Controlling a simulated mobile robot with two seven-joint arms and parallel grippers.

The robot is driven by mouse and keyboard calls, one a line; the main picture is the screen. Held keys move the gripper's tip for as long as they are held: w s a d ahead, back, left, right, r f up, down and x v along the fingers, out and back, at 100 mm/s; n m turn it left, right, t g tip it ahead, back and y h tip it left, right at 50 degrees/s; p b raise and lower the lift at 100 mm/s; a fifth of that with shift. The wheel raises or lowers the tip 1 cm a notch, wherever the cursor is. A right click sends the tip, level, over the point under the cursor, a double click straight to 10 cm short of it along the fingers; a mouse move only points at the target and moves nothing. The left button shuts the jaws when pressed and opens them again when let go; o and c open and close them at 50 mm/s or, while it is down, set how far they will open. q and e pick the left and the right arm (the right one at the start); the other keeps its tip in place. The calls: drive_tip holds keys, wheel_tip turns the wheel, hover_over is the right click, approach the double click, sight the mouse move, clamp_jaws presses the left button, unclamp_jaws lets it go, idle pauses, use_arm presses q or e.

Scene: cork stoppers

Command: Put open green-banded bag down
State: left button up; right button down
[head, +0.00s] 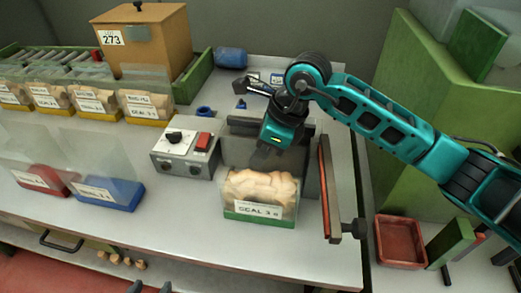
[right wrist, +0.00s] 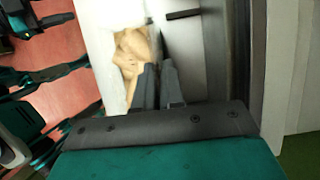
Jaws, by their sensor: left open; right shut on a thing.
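The green-banded bag (head: 260,192) is clear, filled with tan corks, and has a white label reading SEAL 3 and a green base. It is upright near the front edge of the bench, before the grey sealing machine. My right gripper (head: 270,150) is shut on its upper clear part from above. In the right wrist view the fingers (right wrist: 158,85) are close together beside the corks (right wrist: 132,50). I cannot tell whether its base touches the bench.
A control box (head: 187,152) with a dial and red switch stands left of the bag. Red-based (head: 40,178) and blue-based (head: 108,193) clear bags are further left. Yellow-based bags (head: 97,102) line the back. A red-edged bar (head: 328,190) is close right. A red tray (head: 400,241) lies beyond.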

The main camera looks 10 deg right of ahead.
drive_tip(key=c, duration=1.7)
unclamp_jaws()
drive_tip(key=shift+f, duration=0.1)
drive_tip(key=o, duration=0.5)
drive_tip(key=shift+c, duration=0.2)
drive_tip(key=v, duration=1.2)
